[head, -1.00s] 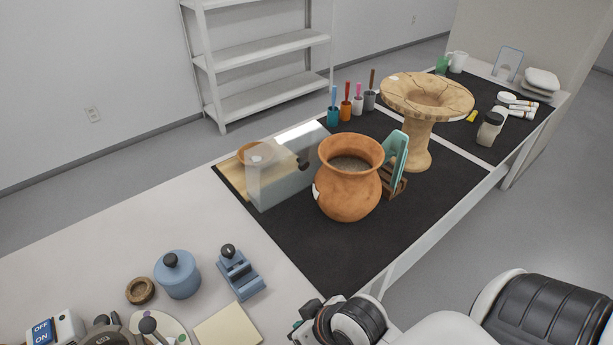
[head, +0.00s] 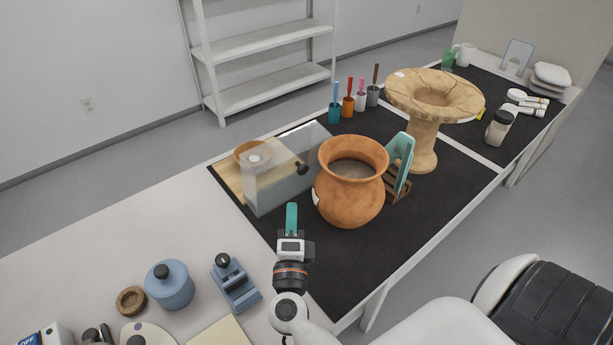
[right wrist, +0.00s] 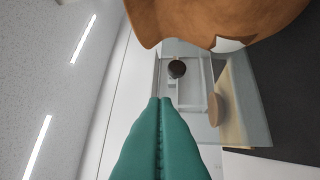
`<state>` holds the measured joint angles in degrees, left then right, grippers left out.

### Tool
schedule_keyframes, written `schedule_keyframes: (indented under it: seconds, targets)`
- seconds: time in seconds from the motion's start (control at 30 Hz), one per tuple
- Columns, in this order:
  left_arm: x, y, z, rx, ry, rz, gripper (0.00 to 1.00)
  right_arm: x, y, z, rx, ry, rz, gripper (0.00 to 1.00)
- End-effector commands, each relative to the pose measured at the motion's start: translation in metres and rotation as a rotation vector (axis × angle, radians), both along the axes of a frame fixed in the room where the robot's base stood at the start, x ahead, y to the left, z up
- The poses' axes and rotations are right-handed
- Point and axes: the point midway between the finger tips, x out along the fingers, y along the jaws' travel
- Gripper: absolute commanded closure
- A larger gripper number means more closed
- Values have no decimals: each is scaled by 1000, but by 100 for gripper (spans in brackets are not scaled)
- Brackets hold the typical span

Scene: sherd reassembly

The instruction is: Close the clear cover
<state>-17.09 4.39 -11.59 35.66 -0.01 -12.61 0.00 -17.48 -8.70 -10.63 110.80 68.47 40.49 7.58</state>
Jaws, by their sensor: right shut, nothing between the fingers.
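The clear cover (head: 278,182) is a see-through panelled box with a dark round knob (head: 302,168) near its right end. It stands over a light wooden board (head: 228,180) on the black mat, left of the big clay pot. A small orange-brown piece (head: 246,148) shows behind or through it. In the right wrist view, the knob (right wrist: 177,68) sits on the clear panel (right wrist: 190,52) just beyond the fingertips. My right gripper (head: 291,207) has teal fingers, shut and empty, in front of the cover and apart from the knob. My left gripper is not in view.
The orange clay pot (head: 351,185) stands close right of the cover and my right gripper. A teal piece in a wooden rack (head: 398,165) and a cracked pedestal vessel (head: 424,140) stand beyond. A blue jar (head: 170,288) and blue fixture (head: 235,285) stand at the front left.

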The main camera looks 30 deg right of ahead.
Motion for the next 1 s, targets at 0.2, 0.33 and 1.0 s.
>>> schedule_keyframes:
  seconds: [0.2, 0.33, 1.0]
  targets:
    - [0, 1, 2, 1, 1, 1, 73, -5, -16, -13, 91, 0, -114, 100]
    - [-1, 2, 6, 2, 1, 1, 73, 7, -28, -10, 91, -2, -118, 100]
    - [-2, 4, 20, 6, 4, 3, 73, 67, -79, -2, 90, 1, -115, 100]
